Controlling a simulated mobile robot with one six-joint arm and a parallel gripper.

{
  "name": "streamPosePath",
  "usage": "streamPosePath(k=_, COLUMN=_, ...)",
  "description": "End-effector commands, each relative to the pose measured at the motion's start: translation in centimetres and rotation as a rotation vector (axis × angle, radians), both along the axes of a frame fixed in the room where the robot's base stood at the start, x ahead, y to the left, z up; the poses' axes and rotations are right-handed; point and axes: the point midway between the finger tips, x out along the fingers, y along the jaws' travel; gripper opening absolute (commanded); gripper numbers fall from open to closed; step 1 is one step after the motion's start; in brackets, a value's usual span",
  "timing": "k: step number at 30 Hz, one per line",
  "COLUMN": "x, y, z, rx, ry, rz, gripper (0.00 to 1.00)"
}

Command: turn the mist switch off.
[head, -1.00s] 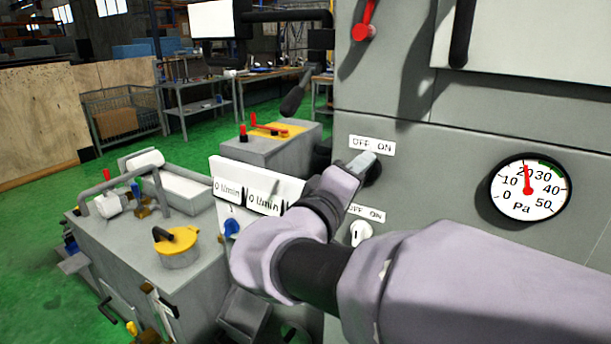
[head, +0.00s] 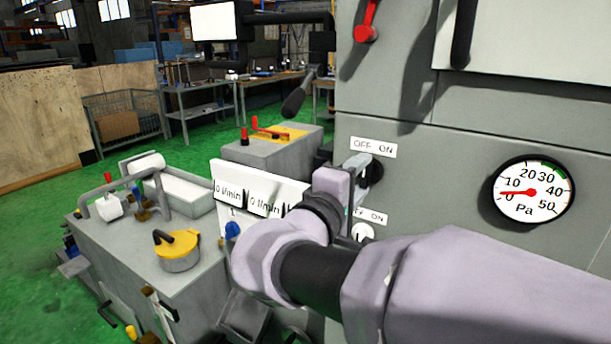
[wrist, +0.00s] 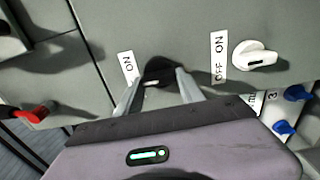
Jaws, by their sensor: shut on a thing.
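A black rotary switch (head: 376,173) sits on the grey machine panel under an upper OFF ON label (head: 374,147). My gripper (head: 362,167) is shut on this black switch. In the wrist view, the black switch (wrist: 159,71) is between the two fingers of my gripper (wrist: 158,92), and its label is partly hidden. A white rotary switch (head: 361,232) is below it, under a second OFF ON label partly hidden by my arm. The white switch (wrist: 254,55) shows whole in the wrist view. No wording in view names either switch as mist.
A round Pa gauge (head: 530,190) on the panel reads about 5. A red lever (head: 367,28) and a dark handle (head: 461,35) are above. White l/min displays (head: 229,192) and a unit with a yellow lid (head: 178,250) stand left.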

Motion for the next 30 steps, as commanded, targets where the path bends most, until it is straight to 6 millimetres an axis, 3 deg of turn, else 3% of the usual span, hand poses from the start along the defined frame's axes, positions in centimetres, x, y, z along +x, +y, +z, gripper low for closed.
streamPosePath(k=5, x=0.0, y=0.0, z=0.0, rx=0.000, ry=0.001, rz=0.000, gripper=0.05)
streamPosePath(k=6, x=0.0, y=0.0, z=0.0, rx=0.000, ry=0.001, rz=0.000, gripper=0.51)
streamPosePath(k=9, x=0.0, y=0.0, z=0.0, rx=0.000, ry=0.000, rz=0.000, gripper=0.65)
streamPosePath(k=20, x=-0.5, y=0.5, z=0.1, rx=0.001, ry=-0.001, rz=0.003, gripper=0.65)
streamPosePath(k=23, x=-2.1, y=1.7, z=0.2, rx=0.002, ry=-0.001, rz=0.005, gripper=0.65)
streamPosePath(k=30, x=-8.4, y=6.4, z=0.4, rx=0.000, ry=0.000, rz=0.010, gripper=0.65)
